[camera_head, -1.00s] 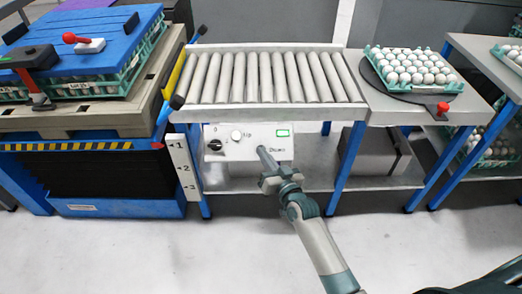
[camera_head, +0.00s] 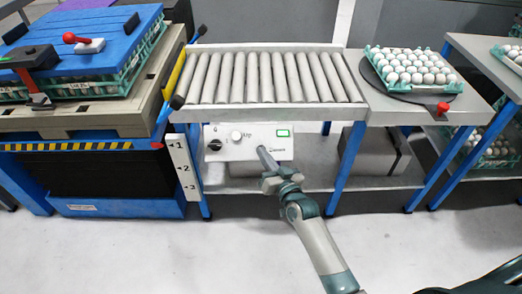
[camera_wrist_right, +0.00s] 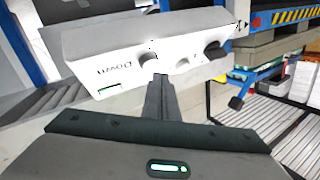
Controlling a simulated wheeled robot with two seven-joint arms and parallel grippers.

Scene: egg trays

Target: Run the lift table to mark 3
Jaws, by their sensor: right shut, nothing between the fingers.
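The lift table (camera_head: 80,146) stands at the left, with a black-and-yellow striped edge, dark bellows and a blue base. A white scale (camera_head: 182,168) beside it bears marks 1, 2 and 3. A red pointer (camera_head: 157,146) on the table's edge is about level with mark 1. The white control box (camera_head: 220,155) has a black knob (camera_head: 215,146), an Up button (camera_head: 236,136) and a lit green display (camera_head: 283,133). My right gripper (camera_head: 262,152) is shut and empty at the box front. In the wrist view its tips are by the Down button (camera_wrist_right: 148,62); contact is unclear.
Above the box is a roller conveyor (camera_head: 270,110). Egg trays under blue covers (camera_head: 110,45) stand on a pallet on the lift table. An egg tray (camera_head: 412,72) sits on a dark turntable at the right. Bare floor lies in front.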

